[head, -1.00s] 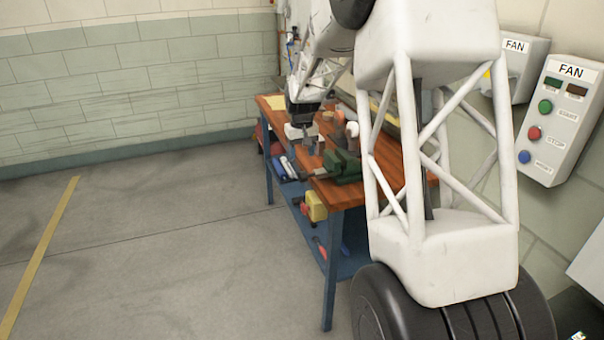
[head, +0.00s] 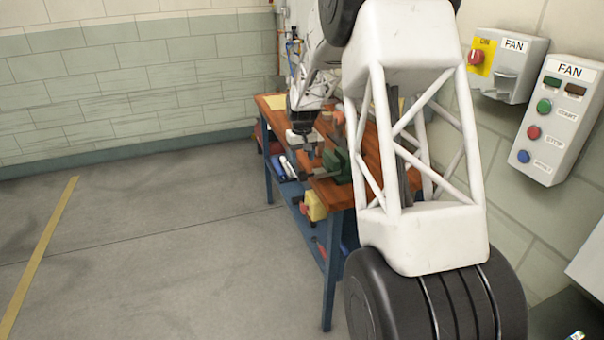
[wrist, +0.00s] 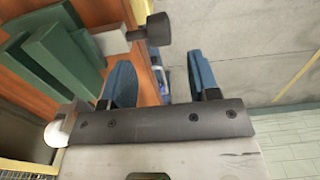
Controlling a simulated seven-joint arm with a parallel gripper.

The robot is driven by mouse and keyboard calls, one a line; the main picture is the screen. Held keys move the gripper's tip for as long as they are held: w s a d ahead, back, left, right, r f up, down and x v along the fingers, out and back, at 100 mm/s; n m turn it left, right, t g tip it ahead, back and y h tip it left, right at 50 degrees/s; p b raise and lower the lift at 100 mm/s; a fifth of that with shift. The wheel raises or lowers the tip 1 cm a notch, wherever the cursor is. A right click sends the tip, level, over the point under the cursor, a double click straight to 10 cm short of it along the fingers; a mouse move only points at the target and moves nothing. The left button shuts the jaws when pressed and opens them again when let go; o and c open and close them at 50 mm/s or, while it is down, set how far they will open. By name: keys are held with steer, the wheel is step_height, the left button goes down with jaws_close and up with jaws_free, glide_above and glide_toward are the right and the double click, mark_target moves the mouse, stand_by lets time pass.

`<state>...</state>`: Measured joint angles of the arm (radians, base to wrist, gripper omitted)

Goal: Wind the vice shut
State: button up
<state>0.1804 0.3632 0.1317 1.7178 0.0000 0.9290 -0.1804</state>
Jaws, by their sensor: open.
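The green vice (head: 336,165) sits on the wooden workbench near its front edge. The vice's jaws are not clear.
The workbench (head: 372,148) has a lower blue shelf (head: 349,236) with a yellow item (head: 315,205). A white rounded thing (wrist: 57,130) is near my left finger in the wrist view. Fan control boxes (head: 559,118) hang on the right wall. The floor at left is clear.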

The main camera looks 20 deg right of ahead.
mark_target(302, 172)
steer(key=shift+f, duration=3.4)
steer(key=c, duration=0.9)
